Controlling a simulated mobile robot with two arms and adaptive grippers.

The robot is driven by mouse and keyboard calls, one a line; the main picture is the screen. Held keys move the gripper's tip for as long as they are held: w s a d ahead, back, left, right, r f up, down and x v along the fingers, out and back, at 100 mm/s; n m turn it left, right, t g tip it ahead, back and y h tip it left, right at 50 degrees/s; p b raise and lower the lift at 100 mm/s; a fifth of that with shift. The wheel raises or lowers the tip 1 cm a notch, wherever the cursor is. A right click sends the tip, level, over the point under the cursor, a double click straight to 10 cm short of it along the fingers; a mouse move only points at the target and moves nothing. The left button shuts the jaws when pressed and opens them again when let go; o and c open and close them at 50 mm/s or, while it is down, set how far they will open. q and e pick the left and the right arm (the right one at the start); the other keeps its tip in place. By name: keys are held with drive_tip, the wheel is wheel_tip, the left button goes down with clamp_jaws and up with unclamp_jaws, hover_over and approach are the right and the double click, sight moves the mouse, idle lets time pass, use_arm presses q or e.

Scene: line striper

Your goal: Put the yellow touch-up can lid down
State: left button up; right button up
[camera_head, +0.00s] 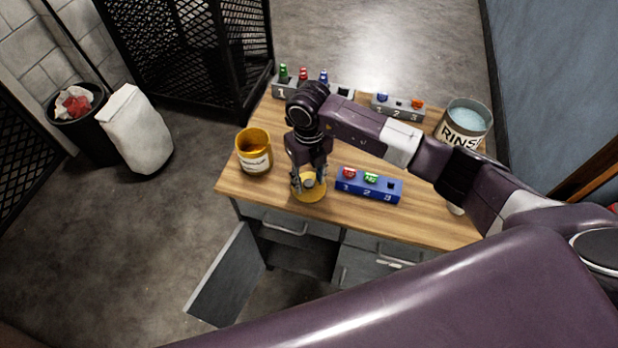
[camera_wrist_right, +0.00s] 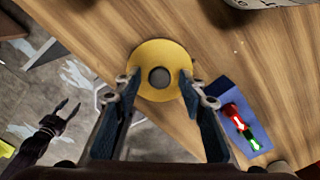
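The yellow lid (camera_head: 317,195) is a round disc with a dark knob in the middle. It appears to lie flat on the wooden table near its front edge; it also shows in the right wrist view (camera_wrist_right: 160,53). My right gripper (camera_wrist_right: 159,80) points down over the lid, its fingertips apart on either side of the knob, with gaps visible. The open yellow can (camera_head: 256,161) with a white label stands upright to the left of the lid. My left gripper (camera_wrist_right: 68,106) shows at the left of the right wrist view, away from the table, fingers spread and empty.
A blue numbered block (camera_head: 369,192) with red and green pieces stands just right of the lid. Grey holders (camera_head: 398,110) stand at the back, and a RINSE bucket (camera_head: 463,122) at the back right. A cabinet door (camera_head: 226,278) hangs open below the table's front.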

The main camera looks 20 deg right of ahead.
sight(309, 182)
drive_tip(key=shift+r+b, duration=0.3)
drive_tip(key=shift+r, duration=0.25)
wheel_tip(309, 182, up, 11)
drive_tip(key=b, duration=0.2)
drive_tip(key=shift+b, duration=0.3)
